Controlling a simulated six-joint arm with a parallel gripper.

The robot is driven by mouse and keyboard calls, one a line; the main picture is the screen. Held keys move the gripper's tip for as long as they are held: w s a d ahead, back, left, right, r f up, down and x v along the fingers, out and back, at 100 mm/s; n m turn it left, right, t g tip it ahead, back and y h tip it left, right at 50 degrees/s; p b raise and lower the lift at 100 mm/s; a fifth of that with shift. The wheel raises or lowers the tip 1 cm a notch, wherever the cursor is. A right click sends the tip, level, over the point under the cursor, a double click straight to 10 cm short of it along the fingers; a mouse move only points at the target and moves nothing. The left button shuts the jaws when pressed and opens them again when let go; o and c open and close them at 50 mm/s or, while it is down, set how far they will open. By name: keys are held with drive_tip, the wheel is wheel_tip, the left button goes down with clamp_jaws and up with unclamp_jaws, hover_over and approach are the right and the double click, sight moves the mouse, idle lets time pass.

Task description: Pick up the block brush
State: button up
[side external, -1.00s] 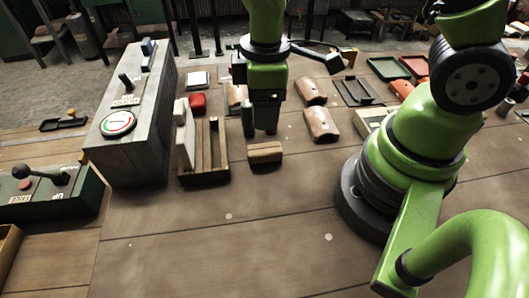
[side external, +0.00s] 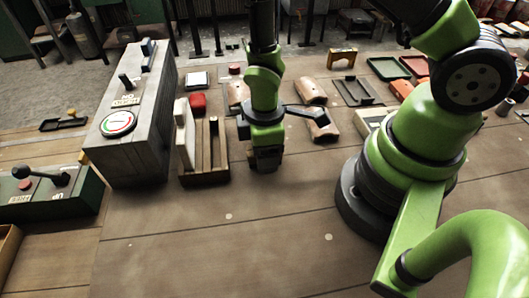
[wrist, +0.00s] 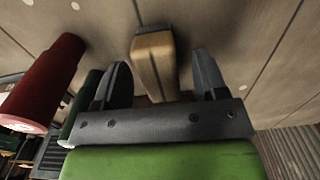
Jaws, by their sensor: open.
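The block brush (wrist: 155,62), a light wooden block with a dark end, shows in the wrist view between the two fingers of my gripper (wrist: 161,80). The fingers are open, one on each side of it, with gaps visible. In the side external view my gripper (side external: 265,160) points down, low over the table to the right of the wooden tray. It hides the brush there. Whether the fingertips reach down to the brush's full depth I cannot tell.
The wooden tray (side external: 207,180) and a grey control cabinet (side external: 135,150) are to the left. Brown curved pieces (side external: 320,128) lie behind. The front table is clear.

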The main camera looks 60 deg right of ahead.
drive_tip(key=shift+f, duration=0.35)
drive_tip(key=c, duration=1)
drive_tip(key=shift+r, duration=0.15)
wheel_tip(320, 180, up, 10)
drive_tip(key=shift+f, duration=0.1)
drive_tip(key=o, duration=0.4)
drive_tip(key=c, duration=0.3)
